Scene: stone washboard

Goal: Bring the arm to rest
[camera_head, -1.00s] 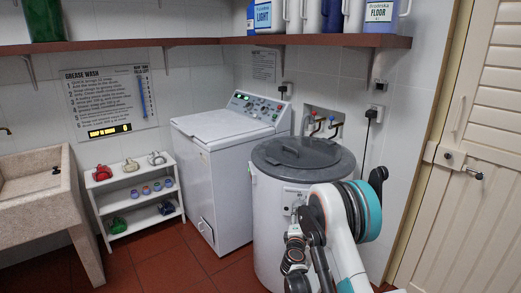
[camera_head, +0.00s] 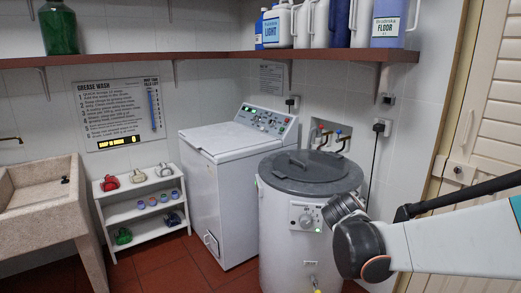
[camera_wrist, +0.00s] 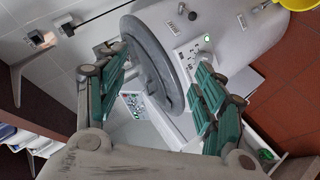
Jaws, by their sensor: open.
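My arm (camera_head: 440,248) reaches in from the right edge of the head view, and its dark rounded joint (camera_head: 360,248) stands in front of the white drum washer. My gripper (camera_wrist: 163,65) shows in the wrist view with its two green-padded fingers spread wide apart. Nothing is between the fingers. Behind them are the grey lid of the drum washer (camera_wrist: 152,70) and, farther back, the control panel of the white washing machine (camera_wrist: 133,103). I cannot make out the fingers in the head view.
The drum washer (camera_head: 285,235) stands close to my arm, beside the washing machine (camera_head: 225,195). A louvred door (camera_head: 490,120) is at the right. A stone sink (camera_head: 45,212), a small rack (camera_head: 142,212) and a wall shelf (camera_head: 200,57) are farther off. A yellow container (camera_wrist: 295,4) shows in the wrist view.

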